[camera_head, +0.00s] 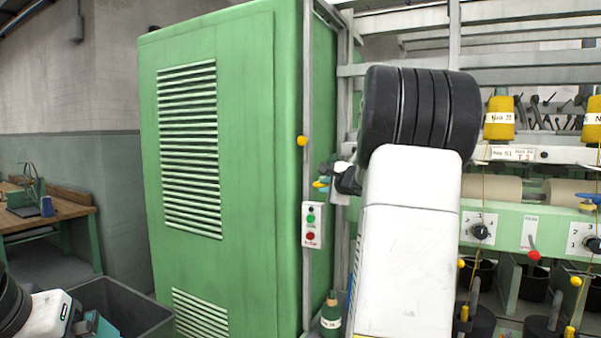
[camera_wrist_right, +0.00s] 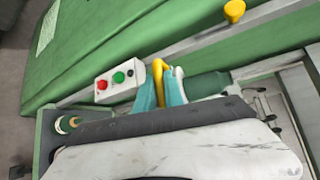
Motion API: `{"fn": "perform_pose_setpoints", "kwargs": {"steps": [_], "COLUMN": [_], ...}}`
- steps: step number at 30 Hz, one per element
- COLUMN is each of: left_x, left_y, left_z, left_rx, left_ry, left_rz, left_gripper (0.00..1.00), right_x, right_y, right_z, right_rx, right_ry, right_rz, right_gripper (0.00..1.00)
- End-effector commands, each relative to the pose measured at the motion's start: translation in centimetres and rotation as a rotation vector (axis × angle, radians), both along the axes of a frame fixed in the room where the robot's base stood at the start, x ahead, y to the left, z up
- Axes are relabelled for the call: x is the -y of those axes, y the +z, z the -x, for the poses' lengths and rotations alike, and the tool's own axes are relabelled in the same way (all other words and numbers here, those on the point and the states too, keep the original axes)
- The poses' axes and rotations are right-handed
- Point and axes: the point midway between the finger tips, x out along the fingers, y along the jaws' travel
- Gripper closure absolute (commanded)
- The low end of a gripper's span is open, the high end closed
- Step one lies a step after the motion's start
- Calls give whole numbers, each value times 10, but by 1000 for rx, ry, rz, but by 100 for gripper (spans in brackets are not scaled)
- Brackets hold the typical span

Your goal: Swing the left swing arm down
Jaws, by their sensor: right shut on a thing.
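My right gripper (camera_head: 323,184) is at the narrow grey frame beside the green cabinet, mostly hidden behind my own right arm in the head view. In the right wrist view its teal fingers (camera_wrist_right: 160,88) are shut on a yellow handle (camera_wrist_right: 160,68), which I take to be the left swing arm's end. Only a little of this handle shows in the head view (camera_head: 318,184); the rest of the swing arm is hidden, so its angle cannot be told. My left gripper (camera_head: 97,325) shows only partly at the bottom left, with a teal part over a grey bin.
The green cabinet (camera_head: 225,130) stands close to the left of the right gripper. A yellow knob (camera_head: 302,140) is on its edge post, above a switch box (camera_head: 312,225) with green and red buttons. The grey bin (camera_head: 120,305) stands lower left.

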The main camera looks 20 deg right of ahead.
Motion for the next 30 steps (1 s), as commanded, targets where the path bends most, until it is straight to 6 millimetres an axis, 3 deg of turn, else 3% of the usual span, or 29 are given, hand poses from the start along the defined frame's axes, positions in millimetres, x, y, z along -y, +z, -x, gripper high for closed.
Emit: {"fn": "perform_pose_setpoints", "kwargs": {"steps": [6, 18, 19, 22, 30], "left_x": [0, 0, 0, 0, 0], "left_y": [0, 0, 0, 0, 0], "left_z": [0, 0, 0, 0, 0], "left_rx": [0, 0, 0, 0, 0], "left_ry": [0, 0, 0, 0, 0], "left_rz": [0, 0, 0, 0, 0], "left_gripper": [0, 0, 0, 0, 0], "right_x": [2, 2, 2, 2, 3], "right_y": [-14, -15, -15, -14, -13], "right_z": [-2, -3, -3, -3, -2], "right_rx": [-1, 1, 1, 2, 4], "right_ry": [-1, 0, 0, 1, -1], "right_rz": [-4, -3, -3, -3, -2], "right_gripper": [100, 100, 83, 66, 66]}}
